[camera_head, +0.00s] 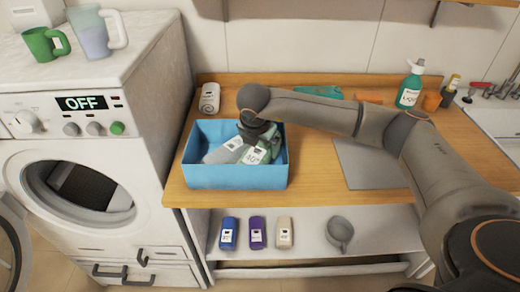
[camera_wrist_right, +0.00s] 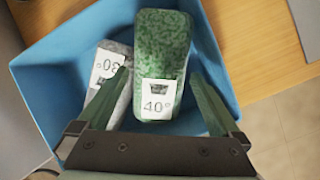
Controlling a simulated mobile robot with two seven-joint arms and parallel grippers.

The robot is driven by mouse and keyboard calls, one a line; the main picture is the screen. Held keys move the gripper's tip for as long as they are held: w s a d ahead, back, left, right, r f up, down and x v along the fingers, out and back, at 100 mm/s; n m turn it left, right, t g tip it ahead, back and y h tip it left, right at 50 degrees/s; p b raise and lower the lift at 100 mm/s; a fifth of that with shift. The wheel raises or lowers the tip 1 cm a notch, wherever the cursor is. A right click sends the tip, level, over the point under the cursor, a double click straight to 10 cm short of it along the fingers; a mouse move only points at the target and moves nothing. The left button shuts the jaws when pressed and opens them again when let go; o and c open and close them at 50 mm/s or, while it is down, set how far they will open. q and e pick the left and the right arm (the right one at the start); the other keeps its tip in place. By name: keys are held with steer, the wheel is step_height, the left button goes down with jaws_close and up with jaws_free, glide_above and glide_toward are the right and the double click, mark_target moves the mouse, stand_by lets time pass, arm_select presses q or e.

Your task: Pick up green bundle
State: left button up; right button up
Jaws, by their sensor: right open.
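The green bundle (camera_head: 275,149) lies in the blue box (camera_head: 235,177) on the wooden counter. It carries a white label reading 40°. In the right wrist view the green bundle (camera_wrist_right: 165,45) is large and centred, its label end nearest me. My right gripper (camera_head: 257,134) is over the box, at the bundle. In the wrist view its open fingers (camera_wrist_right: 161,80) stand on either side of the bundle, with the left finger between it and a grey bundle (camera_wrist_right: 118,108). I cannot tell whether the fingers touch it. My left gripper is not in view.
The grey bundle (camera_head: 224,151) lies to the left inside the box. The box walls stand close around the gripper. A washing machine (camera_head: 90,120) is at left. A grey mat (camera_head: 370,165) lies right of the box. Bottles (camera_head: 257,232) stand on the shelf below.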

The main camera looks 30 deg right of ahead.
steer(key=shift+w+d+f, duration=0.15)
steer(key=shift+w+f, duration=0.05)
steer(key=shift+f, duration=0.4)
steer(key=shift+r, duration=0.1)
steer(key=c, duration=1.3)
